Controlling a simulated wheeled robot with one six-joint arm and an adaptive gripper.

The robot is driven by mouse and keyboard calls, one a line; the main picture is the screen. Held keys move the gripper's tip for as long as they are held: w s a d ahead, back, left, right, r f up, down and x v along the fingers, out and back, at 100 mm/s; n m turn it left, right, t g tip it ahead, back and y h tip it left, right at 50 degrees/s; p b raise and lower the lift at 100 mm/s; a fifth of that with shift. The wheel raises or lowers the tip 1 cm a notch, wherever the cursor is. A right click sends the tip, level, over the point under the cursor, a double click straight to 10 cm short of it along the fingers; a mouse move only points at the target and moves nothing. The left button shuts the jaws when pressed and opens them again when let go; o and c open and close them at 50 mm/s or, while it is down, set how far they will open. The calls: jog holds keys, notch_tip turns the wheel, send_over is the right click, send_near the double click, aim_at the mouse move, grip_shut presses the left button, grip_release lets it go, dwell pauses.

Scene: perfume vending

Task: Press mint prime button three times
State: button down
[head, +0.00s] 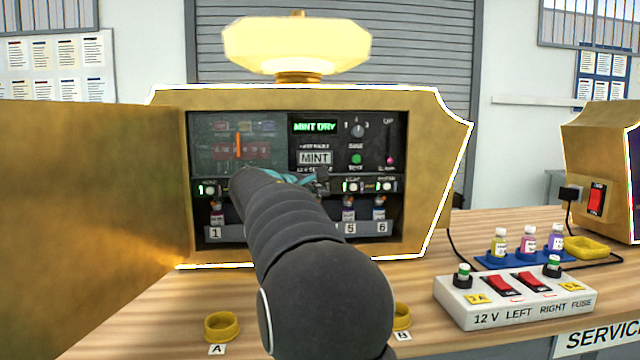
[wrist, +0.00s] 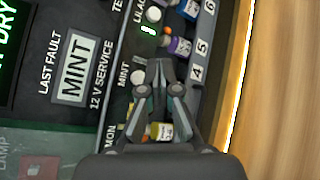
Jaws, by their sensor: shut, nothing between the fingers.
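The mint prime button (wrist: 137,77) is a small pale round button beside the MINT label in the wrist view. My gripper (wrist: 160,68) is shut and empty, with its fingertips just to the right of that button in the picture; I cannot tell whether they touch it. In the head view my gripper (head: 318,181) is in front of the panel's button row, and my arm hides the middle of that row. The green display (head: 314,127) reads MINT DRY, and the last-fault plate (head: 315,158) reads MINT.
The gold cabinet (head: 430,150) has its door (head: 90,185) open at the left. The lilac button (wrist: 153,14) has a lit green digit beside it. Numbered bottles (head: 348,213) stand below the buttons. A switch box (head: 515,301) and small bottles are on the table at right.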

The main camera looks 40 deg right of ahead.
jog(key=shift+w+d+p, duration=0.45)
jog(key=shift+w+d, duration=0.15)
jog(key=shift+w, duration=0.35)
jog(key=shift+w, duration=0.1)
dwell(0.8)
jog(key=shift+w+d+p, duration=0.2)
jog(key=shift+w+p, duration=0.15)
jog(key=shift+w+d, duration=0.25)
jog(key=shift+w, duration=0.15)
dwell(0.8)
jog(key=shift+s, duration=0.1)
jog(key=shift+s+a+b, duration=0.3)
jog(key=shift+s+a, duration=0.2)
jog(key=shift+s, duration=0.15)
